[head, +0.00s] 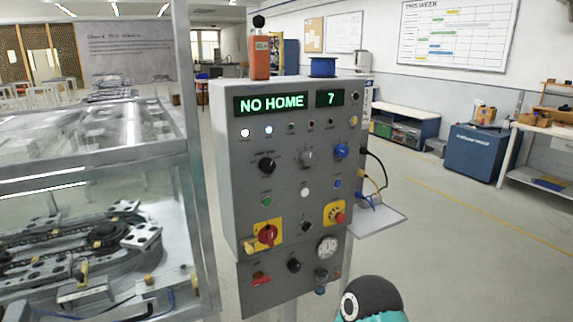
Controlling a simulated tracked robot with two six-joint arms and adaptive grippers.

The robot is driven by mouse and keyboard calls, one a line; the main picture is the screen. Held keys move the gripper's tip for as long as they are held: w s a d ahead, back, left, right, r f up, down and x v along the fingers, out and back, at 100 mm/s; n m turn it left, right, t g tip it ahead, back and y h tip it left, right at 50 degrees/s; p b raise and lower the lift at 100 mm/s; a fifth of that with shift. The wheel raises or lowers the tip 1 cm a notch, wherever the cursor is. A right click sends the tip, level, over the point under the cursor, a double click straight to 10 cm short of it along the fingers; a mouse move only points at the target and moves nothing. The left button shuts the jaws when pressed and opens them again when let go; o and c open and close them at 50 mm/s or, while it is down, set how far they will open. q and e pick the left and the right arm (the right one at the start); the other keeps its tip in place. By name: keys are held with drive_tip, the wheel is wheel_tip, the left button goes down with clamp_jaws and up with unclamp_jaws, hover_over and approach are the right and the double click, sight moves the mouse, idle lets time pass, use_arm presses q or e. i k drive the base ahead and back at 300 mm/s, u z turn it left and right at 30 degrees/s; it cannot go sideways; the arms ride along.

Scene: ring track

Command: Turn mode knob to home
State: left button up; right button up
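A grey control panel (284,195) stands upright in the middle of the head view. Its left display (270,103) reads "NO HOME" in green, and its small right display (330,98) reads "7". Below sit a black knob (267,165), a grey knob (306,157) and a blue knob (341,151) in a row. Smaller black knobs (294,265) are lower down. The labels are too small to read, so I cannot tell which is the mode knob or where it points.
A red rotary switch (267,234) and a red button (338,217) sit on yellow plates. A glass-walled enclosure (90,200) with a track stands close at left. A small shelf (381,218) with cables juts out at right. The floor (470,260) at right is clear.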

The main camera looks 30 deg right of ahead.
sight(266, 166)
drive_tip(key=k, duration=1.25)
drive_tip(key=u, duration=0.55)
drive_tip(key=i, duration=1.75)
drive_tip(key=z, duration=0.7)
